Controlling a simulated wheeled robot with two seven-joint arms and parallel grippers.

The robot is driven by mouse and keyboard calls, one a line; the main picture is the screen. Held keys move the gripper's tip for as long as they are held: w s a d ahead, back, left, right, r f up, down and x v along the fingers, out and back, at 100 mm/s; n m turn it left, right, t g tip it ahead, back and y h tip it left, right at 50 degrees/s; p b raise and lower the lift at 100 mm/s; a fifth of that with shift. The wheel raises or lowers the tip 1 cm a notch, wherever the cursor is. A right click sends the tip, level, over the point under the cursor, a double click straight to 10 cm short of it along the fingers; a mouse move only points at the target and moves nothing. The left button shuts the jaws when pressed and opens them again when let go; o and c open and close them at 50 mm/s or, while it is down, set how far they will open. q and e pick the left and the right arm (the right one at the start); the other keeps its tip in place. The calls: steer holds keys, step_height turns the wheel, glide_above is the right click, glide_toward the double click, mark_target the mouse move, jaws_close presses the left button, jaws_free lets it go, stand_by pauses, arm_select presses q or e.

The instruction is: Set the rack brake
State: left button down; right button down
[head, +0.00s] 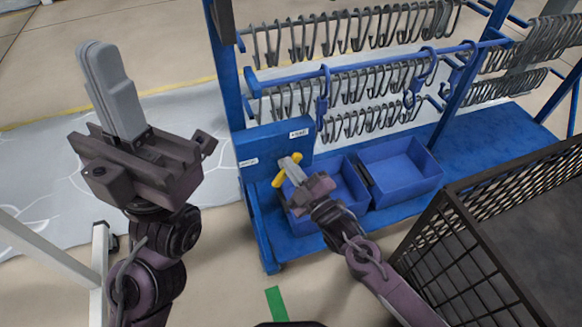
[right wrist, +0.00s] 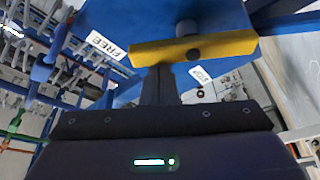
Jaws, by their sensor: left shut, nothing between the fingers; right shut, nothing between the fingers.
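The blue rack (head: 262,225) stands ahead of me with a blue brake panel (head: 262,148) on its left post. A yellow brake handle (head: 286,169) sits on the panel, tilted in the head view; it also shows as a yellow bar (right wrist: 194,49) in the right wrist view. A white label reading FREE (right wrist: 107,46) is on the panel. A second label (right wrist: 200,74) is too small to read. My right gripper (head: 288,164) is shut with its fingertips at the handle, touching or very close. My left gripper (head: 98,48) is shut, raised and empty, left of the rack.
Rows of grey hooks (head: 345,32) and a few blue hooks (head: 323,92) hang on the rack's bars. Two blue bins (head: 402,168) stand on its lower shelf. A black mesh cage (head: 450,245) is close at the right. A green strip (head: 276,303) marks the floor.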

mark_target(299, 162)
steer(key=shift+d+m, duration=0.2)
steer(key=shift+m, duration=0.4)
steer(key=m+t, duration=0.1)
steer(key=m, duration=0.1)
steer(key=d+m+t+h, duration=0.1)
steer(key=m, duration=0.2)
steer(key=f+m+h, duration=0.1)
steer(key=m, duration=0.1)
steer(key=shift+w+d+t+p, duration=0.3)
steer(key=shift+t, duration=0.1)
steer(key=m, duration=0.1)
steer(key=m+h, duration=0.1)
steer(key=m, duration=0.2)
steer(key=shift+d+f+t+h, duration=0.3)
steer(key=shift+f+t+h, duration=0.05)
steer(key=shift+t+h, duration=0.05)
steer(key=shift+w+f+m, duration=0.1)
steer(key=shift+m, duration=0.3)
steer(key=shift+d+f, duration=0.1)
steer(key=shift+f, duration=0.05)
